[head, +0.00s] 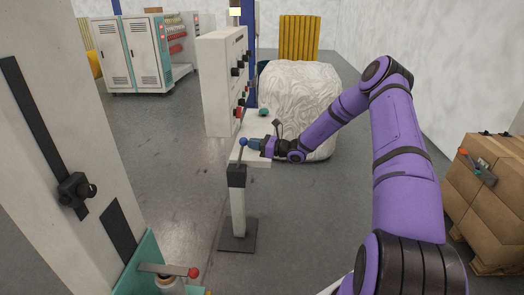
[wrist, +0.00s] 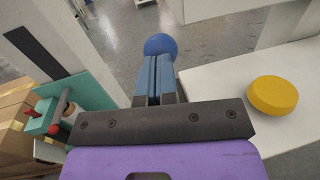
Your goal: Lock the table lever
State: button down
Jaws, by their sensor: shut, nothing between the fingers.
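The table lever is a grey rod with a blue ball (head: 243,142) on top, at the left front edge of the small white table (head: 262,162). The ball also shows in the wrist view (wrist: 160,45), just beyond my fingertips. My gripper (head: 254,144) is at the ball's right side, its blue fingers pressed together with nothing between them. In the wrist view the closed fingers (wrist: 155,78) point at the ball. They look very close to it; I cannot tell whether they touch. The rod is mostly hidden in the wrist view.
A yellow round knob (wrist: 272,95) sits on the white tabletop. A white control panel (head: 222,80) stands behind the table. A machine with a red-ball lever (head: 193,272) is at the front left. Cardboard boxes (head: 485,185) stand at right. Floor left of the table is clear.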

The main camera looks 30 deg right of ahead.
aim_at(245, 140)
jog(key=shift+w+a+r+g+h, duration=0.3)
jog(key=shift+w+a, duration=0.1)
jog(key=shift+a, duration=0.15)
jog(key=shift+w+a+r+g+h, duration=0.25)
jog(key=shift+w+a+g+h, duration=0.1)
jog(key=shift+a, duration=0.2)
jog(key=shift+w+a+r, duration=0.1)
jog(key=shift+w+a, duration=0.2)
jog(key=shift+a, duration=0.05)
jog(key=shift+w+a+r, duration=0.15)
jog(key=shift+a+r, duration=0.05)
jog(key=shift+a, duration=0.1)
jog(key=shift+a+r, duration=0.15)
jog(key=shift+a, duration=0.05)
jog(key=shift+s+d, duration=0.3)
jog(key=shift+d, duration=0.2)
jog(key=v, duration=1.3)
jog(key=shift+r, duration=0.3)
jog(key=shift+s+d, duration=0.15)
jog(key=shift+d, duration=0.05)
